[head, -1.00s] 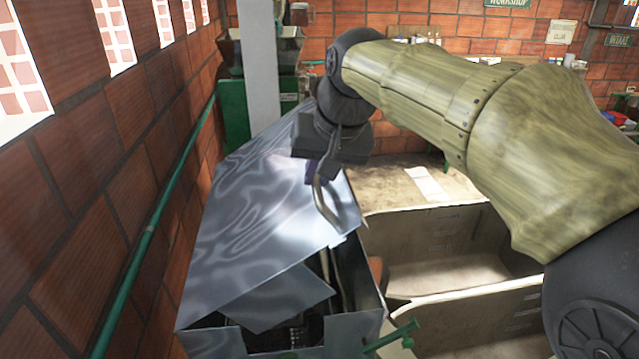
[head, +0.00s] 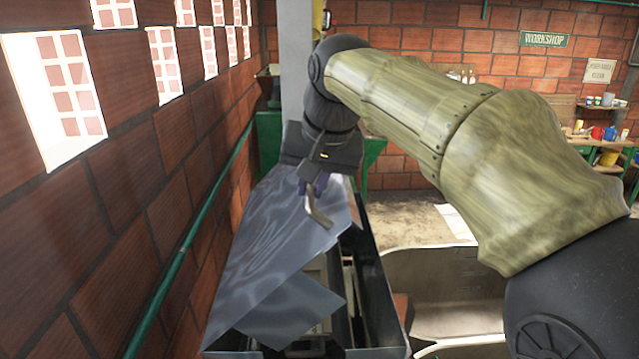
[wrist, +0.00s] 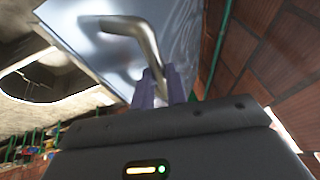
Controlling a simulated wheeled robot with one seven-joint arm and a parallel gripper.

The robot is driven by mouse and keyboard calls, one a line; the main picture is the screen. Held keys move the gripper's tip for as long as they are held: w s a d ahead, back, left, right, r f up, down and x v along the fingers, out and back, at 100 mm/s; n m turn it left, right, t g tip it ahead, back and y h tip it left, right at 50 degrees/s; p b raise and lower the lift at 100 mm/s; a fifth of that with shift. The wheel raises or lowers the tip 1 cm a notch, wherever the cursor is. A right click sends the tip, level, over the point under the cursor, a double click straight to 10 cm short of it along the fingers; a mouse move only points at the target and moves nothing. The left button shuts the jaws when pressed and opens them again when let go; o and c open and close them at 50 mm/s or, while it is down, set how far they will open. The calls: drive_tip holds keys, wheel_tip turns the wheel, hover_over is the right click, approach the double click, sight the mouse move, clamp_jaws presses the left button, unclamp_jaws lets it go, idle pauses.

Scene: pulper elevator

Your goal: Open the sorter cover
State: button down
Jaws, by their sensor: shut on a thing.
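The sorter cover (head: 262,232) is a shiny grey metal sheet, raised and tilted toward the brick wall, with the sorter's dark inside showing below its right edge. A bent metal handle (head: 318,212) is fixed near the cover's upper right edge; it also shows in the wrist view (wrist: 140,38). My gripper (head: 314,184) is shut on one end of the handle, its purple fingers (wrist: 160,88) on either side of the bar in the wrist view. The sorter body (head: 378,300) is a dark metal box under the cover.
A brick wall (head: 120,190) with a green pipe (head: 195,245) runs close along the left. A grey post (head: 296,60) and green machine stand behind the sorter. A pale open bin (head: 450,290) stands to the right. Shelves (head: 600,140) are at the far right.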

drive_tip(key=c, duration=1.5)
unclamp_jaws()
drive_tip(key=shift+s+a+f, duration=0.15)
drive_tip(key=shift+a+f, duration=0.2)
drive_tip(key=shift+a, duration=0.15)
drive_tip(key=shift+o, duration=0.5)
drive_tip(key=shift+a, duration=0.4)
drive_tip(key=shift+d+r, duration=0.15)
drive_tip(key=shift+d, duration=0.3)
drive_tip(key=shift+w+d, duration=0.1)
drive_tip(key=shift+w, duration=0.2)
drive_tip(key=shift+s+a+r, duration=0.15)
drive_tip(key=shift+s+a, duration=0.05)
drive_tip(key=shift+s+r, duration=0.15)
drive_tip(key=shift+r, duration=0.1)
drive_tip(key=v, duration=1.6)
drive_tip(key=shift+d+r, duration=0.25)
drive_tip(key=shift+d, duration=0.1)
